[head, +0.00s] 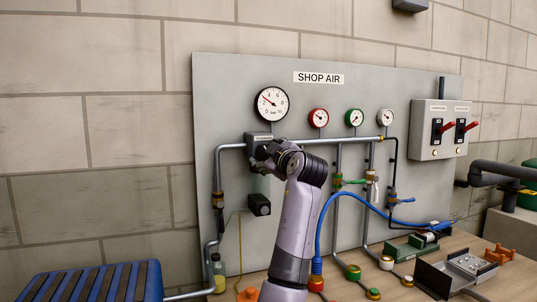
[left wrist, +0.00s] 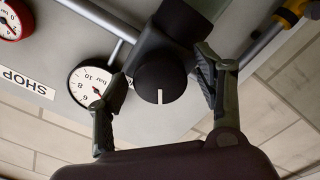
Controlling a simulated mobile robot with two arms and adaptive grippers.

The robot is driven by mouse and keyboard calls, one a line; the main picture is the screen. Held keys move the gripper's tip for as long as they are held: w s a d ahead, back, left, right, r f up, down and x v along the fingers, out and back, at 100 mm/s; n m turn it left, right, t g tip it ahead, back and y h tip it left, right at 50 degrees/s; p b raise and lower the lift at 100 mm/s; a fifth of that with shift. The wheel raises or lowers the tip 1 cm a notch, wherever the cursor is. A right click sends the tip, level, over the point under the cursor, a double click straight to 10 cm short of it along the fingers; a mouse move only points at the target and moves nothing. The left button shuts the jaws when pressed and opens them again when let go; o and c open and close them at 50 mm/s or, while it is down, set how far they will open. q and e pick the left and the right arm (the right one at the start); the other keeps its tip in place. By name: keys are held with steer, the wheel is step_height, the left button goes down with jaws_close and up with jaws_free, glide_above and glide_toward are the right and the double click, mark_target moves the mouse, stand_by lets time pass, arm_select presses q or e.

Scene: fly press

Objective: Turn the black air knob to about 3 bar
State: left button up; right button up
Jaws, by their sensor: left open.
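The black air knob (left wrist: 160,82) shows in the left wrist view, with a white mark pointing toward the bottom of that picture. My left gripper (left wrist: 164,70) is open, with one finger on each side of the knob and visible gaps between. In the head view my left gripper (head: 264,158) is at the regulator (head: 258,138) and hides the knob. The large white bar gauge (head: 272,103) above has its needle toward the upper left, roughly between 2 and 4. The gauge also shows in the left wrist view (left wrist: 88,80), partly behind a finger. My right gripper is not in view.
Grey pipes run along the SHOP AIR panel (head: 230,85). A red gauge (head: 318,118), a green gauge (head: 354,118) and a switch box (head: 422,145) are to the right. A blue hose (head: 322,215) arcs above the bench, which holds several fittings.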

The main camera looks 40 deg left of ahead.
arm_select(q)
steer(key=shift+d, duration=0.1)
steer(key=v, duration=1.2)
